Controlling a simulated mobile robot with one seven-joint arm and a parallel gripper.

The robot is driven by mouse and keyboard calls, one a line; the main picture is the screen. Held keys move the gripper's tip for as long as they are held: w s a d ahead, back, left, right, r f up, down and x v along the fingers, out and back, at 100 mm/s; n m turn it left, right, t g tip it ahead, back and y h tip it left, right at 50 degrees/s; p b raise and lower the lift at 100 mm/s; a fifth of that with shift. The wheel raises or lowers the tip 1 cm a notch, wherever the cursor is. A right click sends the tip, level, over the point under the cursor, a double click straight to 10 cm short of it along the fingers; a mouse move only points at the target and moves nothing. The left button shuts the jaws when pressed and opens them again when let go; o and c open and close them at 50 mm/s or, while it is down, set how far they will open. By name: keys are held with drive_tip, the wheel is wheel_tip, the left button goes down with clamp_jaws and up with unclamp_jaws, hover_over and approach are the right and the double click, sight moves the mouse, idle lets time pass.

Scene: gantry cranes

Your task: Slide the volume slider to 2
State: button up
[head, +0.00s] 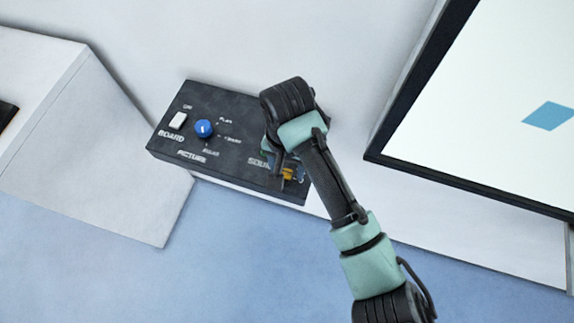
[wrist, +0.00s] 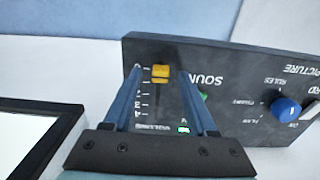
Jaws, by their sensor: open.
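The yellow volume slider (wrist: 161,73) sits on the dark control panel (wrist: 225,62), near the top end of its scale in the wrist view. A column of small numbers and tick marks runs along its left side there; they are upside down and too small to read surely. My gripper (wrist: 161,79) is open, with one blue finger on each side of the slider. Whether the fingers touch it I cannot tell. In the head view the slider (head: 288,174) shows at the panel's lower right, partly hidden by my gripper and arm.
The panel also carries a blue picture knob (head: 204,128), a white board switch (head: 178,120) and a green button (wrist: 203,97) close to the right finger. A dark-framed screen (head: 490,90) stands to the right. A white block (head: 95,150) stands left.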

drive_tip(key=shift+w+f, duration=0.1)
drive_tip(key=shift+f, duration=0.35)
clamp_jaws()
idle(1.1)
